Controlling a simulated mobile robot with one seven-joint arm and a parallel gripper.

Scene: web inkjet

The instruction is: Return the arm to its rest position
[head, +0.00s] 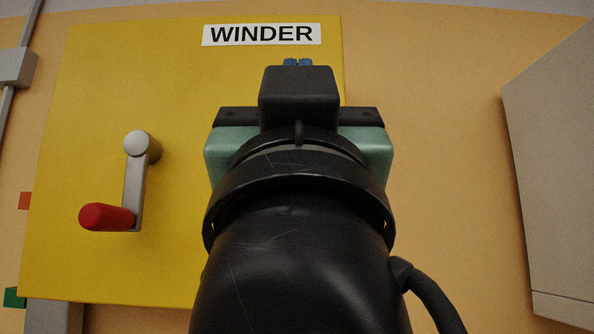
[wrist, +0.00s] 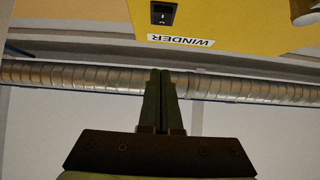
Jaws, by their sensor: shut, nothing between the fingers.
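My gripper (wrist: 162,78) shows in the wrist view with its two fingers together, and nothing is between them. In the head view my arm rises up the middle of the picture, in front of the yellow winder panel. The fingers touch nothing that I can see. The arm hides the lower right part of the panel.
The yellow panel (head: 180,90) carries a grey crank with a red handle (head: 106,217), left of my arm. A grey cabinet (head: 560,170) stands at the right. A ribbed pipe (wrist: 80,77) and a black switch (wrist: 162,14) show in the wrist view. Bare orange wall lies between arm and cabinet.

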